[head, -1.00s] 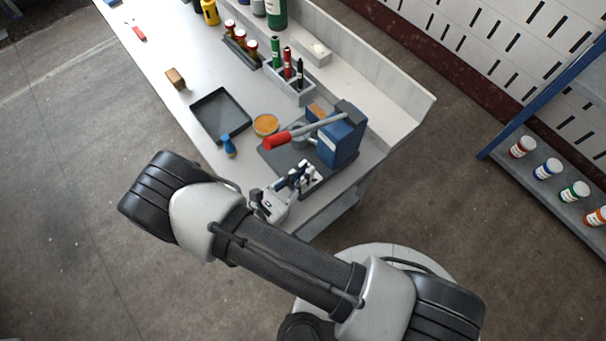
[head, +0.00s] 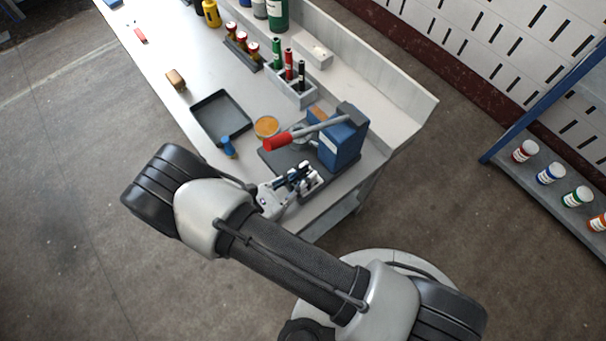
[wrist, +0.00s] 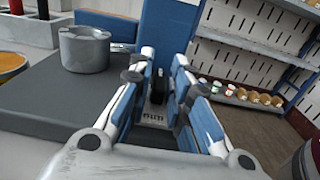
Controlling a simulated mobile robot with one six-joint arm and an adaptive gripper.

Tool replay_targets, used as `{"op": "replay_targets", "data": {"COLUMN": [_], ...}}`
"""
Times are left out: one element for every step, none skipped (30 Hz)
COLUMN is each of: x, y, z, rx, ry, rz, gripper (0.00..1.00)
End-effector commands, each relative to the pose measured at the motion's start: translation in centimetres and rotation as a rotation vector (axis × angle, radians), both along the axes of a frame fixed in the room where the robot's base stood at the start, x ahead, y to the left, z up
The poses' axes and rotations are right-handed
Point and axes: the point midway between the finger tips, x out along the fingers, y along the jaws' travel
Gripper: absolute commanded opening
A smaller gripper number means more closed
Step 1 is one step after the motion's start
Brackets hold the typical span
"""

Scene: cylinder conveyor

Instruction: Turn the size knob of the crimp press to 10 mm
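The crimp press (head: 342,140) stands at the near right end of the bench, with a blue body, a dark base plate and a grey lever with a red handle (head: 277,142). In the wrist view the blue body (wrist: 165,28) rises ahead of my gripper (wrist: 164,62). A dark round part, seemingly the size knob (wrist: 158,88), shows between my fingers, apparently with a gap on each side. Its setting cannot be read. My gripper is open and also shows in the head view (head: 300,176), low beside the press front, where it hides the knob.
A grey metal cup (wrist: 85,50) stands on the press base left of my fingers. A black tray (head: 221,117), a blue-handled stamp-like tool (head: 228,146) and an orange round dish (head: 266,126) lie left of the press. A shelf with jars (head: 550,172) stands apart at right.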

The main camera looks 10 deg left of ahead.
Motion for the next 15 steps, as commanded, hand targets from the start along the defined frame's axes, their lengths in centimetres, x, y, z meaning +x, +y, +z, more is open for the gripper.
{"op": "replay_targets", "data": {"x": [0.00,0.00,0.00,0.00,0.00,0.00,0.00,0.01,0.01,0.01,0.01,-0.01,-0.05,-0.13,-0.31], "y": [0.00,0.00,0.00,0.00,0.00,0.00,0.00,0.01,0.01,0.01,0.01,0.02,0.07,0.15,0.34], "z": [0.00,0.00,0.01,0.01,0.01,0.01,0.01,0.01,0.01,0.01,0.01,0.01,0.01,0.01,0.01], "rx": [0.000,0.000,-0.001,-0.001,-0.001,-0.001,-0.001,-0.001,-0.001,-0.001,-0.001,-0.001,-0.001,-0.001,0.000], "ry": [0.000,0.000,-0.001,-0.001,-0.001,-0.001,-0.001,-0.001,-0.001,-0.001,-0.001,-0.001,-0.001,-0.001,-0.001], "rz": [0.000,0.000,0.001,0.001,0.001,0.001,0.001,0.001,0.001,0.001,0.001,0.001,0.001,0.002,0.003], "gripper": [0.24,0.26,0.28,0.30,0.30,0.30,0.30,0.30,0.30,0.30,0.30,0.30,0.30,0.30,0.30]}}
